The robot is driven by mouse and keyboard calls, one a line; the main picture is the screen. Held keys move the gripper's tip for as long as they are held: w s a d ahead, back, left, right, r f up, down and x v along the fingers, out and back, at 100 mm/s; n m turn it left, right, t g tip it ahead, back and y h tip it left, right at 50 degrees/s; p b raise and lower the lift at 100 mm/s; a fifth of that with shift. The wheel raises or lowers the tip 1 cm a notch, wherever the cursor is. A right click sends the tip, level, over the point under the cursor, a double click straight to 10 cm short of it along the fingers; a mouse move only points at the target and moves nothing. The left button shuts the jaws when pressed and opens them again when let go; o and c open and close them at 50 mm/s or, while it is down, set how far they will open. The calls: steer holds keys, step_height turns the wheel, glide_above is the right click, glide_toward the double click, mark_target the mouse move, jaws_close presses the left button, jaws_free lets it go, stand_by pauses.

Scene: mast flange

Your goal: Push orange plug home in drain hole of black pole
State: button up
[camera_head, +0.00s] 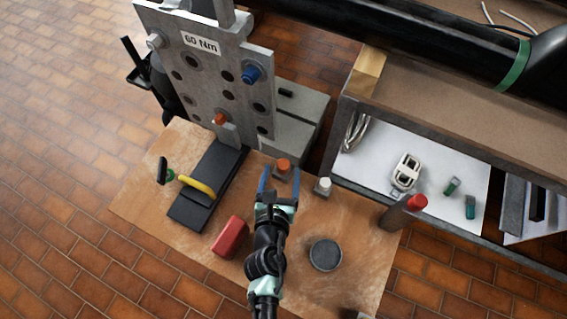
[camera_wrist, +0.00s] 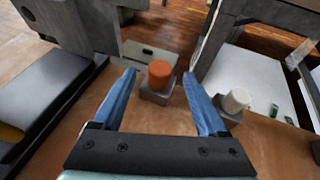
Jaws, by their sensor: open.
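The orange plug (camera_head: 283,166) stands upright in a small grey block on the brown work board. It also shows in the wrist view (camera_wrist: 160,73), between and beyond the fingertips. My gripper (camera_head: 280,179) is open and empty, its blue fingers pointing towards the plug. Whether a fingertip touches the plug or its block I cannot tell. A thick black pole (camera_head: 440,42) with a green band lies across the top right in the head view. I cannot make out its drain hole.
A white-topped block (camera_head: 323,186) stands just right of the plug. An upright bolted plate (camera_head: 205,75) rises behind left. A red block (camera_head: 230,237), a dark round disc (camera_head: 325,254) and a red-capped cylinder (camera_head: 405,210) stand on the board (camera_head: 365,265). A shelf (camera_head: 460,100) borders the right.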

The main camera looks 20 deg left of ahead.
steer(key=shift+b+x, duration=0.5)
steer(key=shift+x, duration=2.95)
steer(key=shift+f, duration=0.1)
steer(key=shift+s, duration=0.1)
jaws_close()
